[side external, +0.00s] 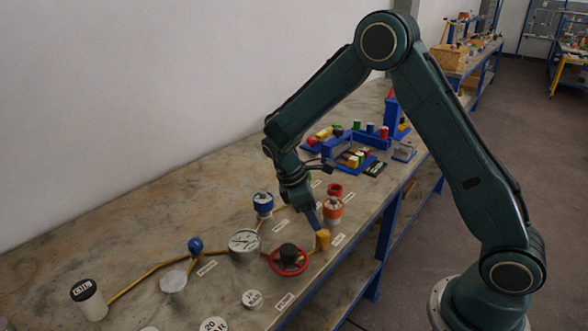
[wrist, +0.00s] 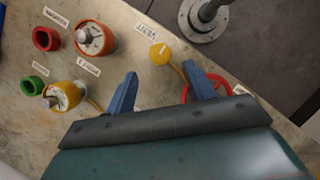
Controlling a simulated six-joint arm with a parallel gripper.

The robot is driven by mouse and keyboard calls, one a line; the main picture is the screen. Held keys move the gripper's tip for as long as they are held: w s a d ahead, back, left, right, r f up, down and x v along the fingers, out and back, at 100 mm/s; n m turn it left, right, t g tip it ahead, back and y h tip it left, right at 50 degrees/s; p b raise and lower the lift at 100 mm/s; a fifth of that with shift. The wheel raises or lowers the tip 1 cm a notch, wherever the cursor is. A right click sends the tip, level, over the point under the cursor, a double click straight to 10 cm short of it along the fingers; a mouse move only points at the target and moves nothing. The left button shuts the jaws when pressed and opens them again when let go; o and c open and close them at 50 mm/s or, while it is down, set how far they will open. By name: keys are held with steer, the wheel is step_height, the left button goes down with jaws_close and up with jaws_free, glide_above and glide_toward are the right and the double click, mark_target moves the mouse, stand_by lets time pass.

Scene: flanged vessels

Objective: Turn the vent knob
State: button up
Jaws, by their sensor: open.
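The vent knob is a small yellow knob (wrist: 160,53) beside a label reading VENT in the wrist view. It also shows in the side external view as a yellow piece (side external: 322,239) near the bench's front edge. My gripper (wrist: 160,70) is open and empty, with two blue fingers apart. In the wrist view the knob appears just beyond the fingertips, in line with the gap between them. In the side external view my gripper (side external: 315,228) points down close to the knob. I cannot tell whether a finger touches it.
A red handwheel (side external: 289,260) is close by, partly behind one finger in the wrist view. An orange-collared vessel (side external: 332,210) stands near the knob. A gauge (side external: 244,243), a blue-collared vessel (side external: 263,204) and yellow pipes share the bench. Blue racks (side external: 345,147) stand farther back.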

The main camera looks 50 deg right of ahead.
mark_target(322, 232)
steer(key=shift+x, duration=3.45)
steer(key=c, duration=1)
